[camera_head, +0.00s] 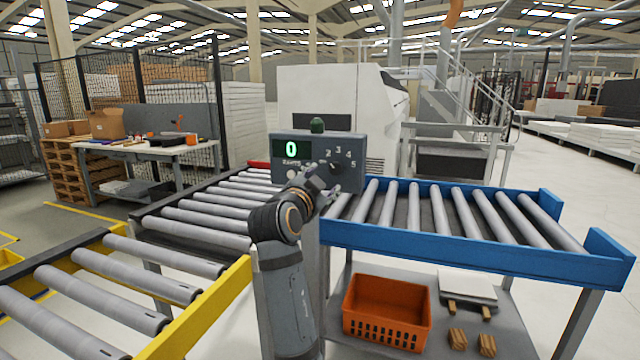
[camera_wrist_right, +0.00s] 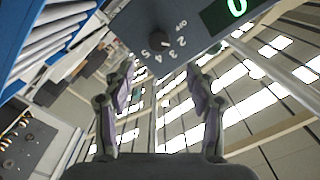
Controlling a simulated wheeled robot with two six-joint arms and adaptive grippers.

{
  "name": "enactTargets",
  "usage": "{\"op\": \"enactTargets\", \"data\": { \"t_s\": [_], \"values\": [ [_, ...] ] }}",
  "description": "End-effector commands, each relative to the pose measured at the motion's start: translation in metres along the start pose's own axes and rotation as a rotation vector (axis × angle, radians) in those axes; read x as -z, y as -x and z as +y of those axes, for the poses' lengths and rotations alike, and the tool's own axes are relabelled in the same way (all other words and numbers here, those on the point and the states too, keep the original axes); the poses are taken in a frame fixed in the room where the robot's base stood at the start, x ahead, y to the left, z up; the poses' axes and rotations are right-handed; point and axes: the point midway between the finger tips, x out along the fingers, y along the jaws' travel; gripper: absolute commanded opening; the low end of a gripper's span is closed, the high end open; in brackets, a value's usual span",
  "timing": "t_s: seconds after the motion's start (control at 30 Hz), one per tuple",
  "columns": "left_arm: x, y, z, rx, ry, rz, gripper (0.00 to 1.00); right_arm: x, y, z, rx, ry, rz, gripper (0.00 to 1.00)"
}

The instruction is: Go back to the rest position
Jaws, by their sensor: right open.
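My right gripper (camera_head: 318,190) is raised in front of the grey control box (camera_head: 350,175) in the head view. In the right wrist view the two fingers of the right gripper (camera_wrist_right: 160,85) stand apart with nothing between them. The box has a black dial (camera_wrist_right: 159,39) with numbers around it, just beyond the fingertips in that view, and a green display (camera_head: 291,149) that reads 0. I cannot tell whether the fingers touch the box. My left gripper is not in view.
A blue-framed roller conveyor (camera_head: 460,245) runs right of the box; a yellow-framed one (camera_head: 205,310) is at the front left. An orange crate (camera_head: 386,318) and wooden blocks (camera_head: 458,339) sit on a low shelf. A workbench (camera_head: 150,146) stands at the back left.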

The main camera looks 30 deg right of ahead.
Motion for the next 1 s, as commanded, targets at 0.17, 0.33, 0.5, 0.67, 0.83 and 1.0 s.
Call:
{"op": "enactTargets", "data": {
  "t_s": [0.17, 0.33, 0.5, 0.67, 0.83, 1.0],
  "values": [
    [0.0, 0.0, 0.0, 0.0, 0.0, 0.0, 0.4, 0.0, 0.015, 0.001, -0.002, 0.0, 0.0, 0.56],
    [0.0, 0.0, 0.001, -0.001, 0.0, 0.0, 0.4, 0.001, 0.017, 0.001, -0.002, 0.001, 0.001, 0.56],
    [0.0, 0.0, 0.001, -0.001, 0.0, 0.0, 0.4, 0.001, 0.017, 0.001, -0.002, 0.001, 0.001, 0.56],
    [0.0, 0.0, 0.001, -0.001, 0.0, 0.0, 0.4, 0.001, 0.017, 0.001, -0.002, 0.001, 0.001, 0.56],
    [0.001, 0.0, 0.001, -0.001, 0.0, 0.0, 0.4, -0.042, 0.007, 0.004, 0.022, 0.107, -0.054, 0.56],
    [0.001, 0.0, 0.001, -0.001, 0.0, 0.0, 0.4, -0.177, -0.009, 0.035, 0.105, 0.406, -0.239, 0.56]
  ]
}}
